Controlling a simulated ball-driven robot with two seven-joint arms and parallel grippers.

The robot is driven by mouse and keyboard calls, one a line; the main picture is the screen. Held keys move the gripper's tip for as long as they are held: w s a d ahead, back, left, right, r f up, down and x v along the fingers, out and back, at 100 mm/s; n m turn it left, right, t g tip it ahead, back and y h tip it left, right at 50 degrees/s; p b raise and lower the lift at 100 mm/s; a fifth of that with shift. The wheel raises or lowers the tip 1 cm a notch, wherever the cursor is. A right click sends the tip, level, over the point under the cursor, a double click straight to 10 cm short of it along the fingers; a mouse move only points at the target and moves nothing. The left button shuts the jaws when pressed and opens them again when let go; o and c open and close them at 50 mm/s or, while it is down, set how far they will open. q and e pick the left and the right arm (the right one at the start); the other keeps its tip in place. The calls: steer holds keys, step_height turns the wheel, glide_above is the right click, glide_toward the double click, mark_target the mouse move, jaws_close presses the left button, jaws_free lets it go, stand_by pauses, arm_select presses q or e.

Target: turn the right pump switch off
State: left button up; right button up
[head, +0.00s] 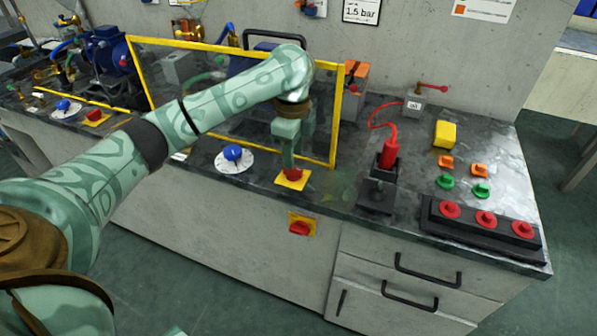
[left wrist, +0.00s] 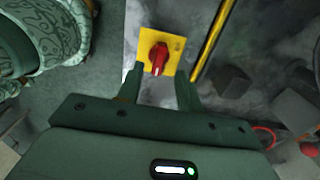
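The right pump switch is a red rotary knob on a yellow plate (head: 292,180), on the bench top near its front edge. In the left wrist view the red knob (left wrist: 158,58) is seen from above, its handle close to upright in the picture. My left gripper (head: 291,160) points down right over this switch and partly hides the knob. In the left wrist view the fingers of my left gripper (left wrist: 159,78) are apart, one on each side of the knob, with a gap to it. I cannot tell how far down they reach. My right gripper is not in view.
A yellow-framed clear guard (head: 335,115) stands close behind the switch. A blue knob on a white dial (head: 234,158) is to its left. A similar red switch (head: 300,227) is on the cabinet front below. A black stand with a red handle (head: 389,155) is to the right.

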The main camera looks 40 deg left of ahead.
mark_target(293, 172)
arm_select(q)
step_height(293, 172, down, 4)
steer(key=shift+r+b, duration=0.1)
steer(key=shift+b, duration=0.8)
